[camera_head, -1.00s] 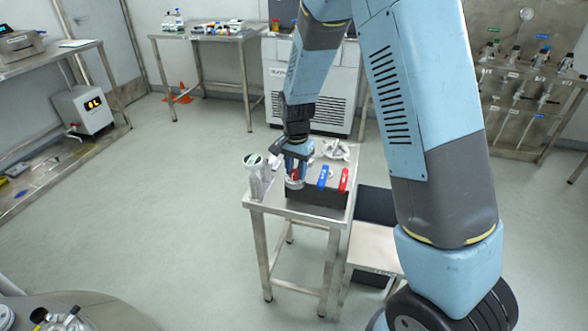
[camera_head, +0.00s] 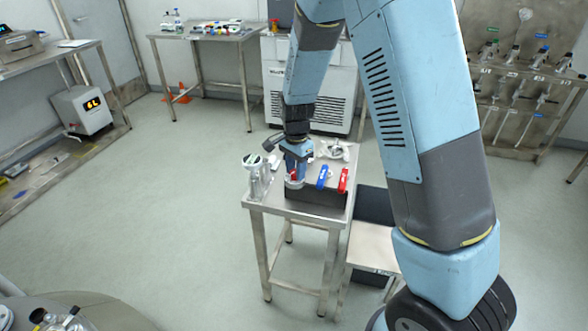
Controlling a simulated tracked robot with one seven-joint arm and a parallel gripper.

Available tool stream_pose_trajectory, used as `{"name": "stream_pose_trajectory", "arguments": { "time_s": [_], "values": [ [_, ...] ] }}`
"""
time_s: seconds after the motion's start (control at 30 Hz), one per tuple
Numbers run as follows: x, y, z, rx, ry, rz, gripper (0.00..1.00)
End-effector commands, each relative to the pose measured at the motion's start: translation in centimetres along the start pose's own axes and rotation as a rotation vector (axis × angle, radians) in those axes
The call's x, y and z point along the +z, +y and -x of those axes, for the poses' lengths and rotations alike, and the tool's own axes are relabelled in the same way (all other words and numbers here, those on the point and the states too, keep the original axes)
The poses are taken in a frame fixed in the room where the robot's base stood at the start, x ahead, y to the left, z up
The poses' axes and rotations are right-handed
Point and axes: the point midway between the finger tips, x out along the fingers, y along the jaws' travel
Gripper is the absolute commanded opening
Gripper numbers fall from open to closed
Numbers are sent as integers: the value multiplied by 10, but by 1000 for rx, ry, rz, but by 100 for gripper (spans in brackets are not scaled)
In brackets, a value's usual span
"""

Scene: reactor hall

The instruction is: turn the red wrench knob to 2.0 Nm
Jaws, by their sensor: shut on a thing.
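My gripper (camera_head: 294,172) points down at the near left part of a small steel table (camera_head: 270,207). It is shut on a small red part, taken to be the red wrench knob (camera_head: 293,176), above a pale round base at the left end of a dark block (camera_head: 317,196). The fingers hide most of the knob, and no torque scale or reading can be made out. A blue handle (camera_head: 322,177) and a red handle (camera_head: 343,181) stand upright on the same block, to the right of my gripper.
A metal handwheel-like part (camera_head: 334,150) lies behind the block. A low step (camera_head: 372,248) is right of the table. Open floor lies to the left.

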Motion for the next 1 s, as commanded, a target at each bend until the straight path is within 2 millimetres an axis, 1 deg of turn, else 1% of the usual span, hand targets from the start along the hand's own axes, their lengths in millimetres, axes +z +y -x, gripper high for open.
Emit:
{"name": "stream_pose_trajectory", "arguments": {
  "time_s": [0.07, 0.1, 0.33, 0.57, 0.67, 0.77, 0.87, 1.0],
  "values": [
    [0, 0, 0, 0, 0, 0, 4],
    [0, 0, 0, 0, 0, 1, 38],
    [0, 0, 0, 0, 0, 1, 60],
    [0, 0, 0, 0, 0, 2, 61],
    [0, 0, 3, -1, 0, 2, 61],
    [0, -1, 12, -2, 0, 2, 61],
    [0, -1, 28, -4, 0, 2, 61],
    [0, -2, 56, -5, 1, 2, 61]
  ]
}}
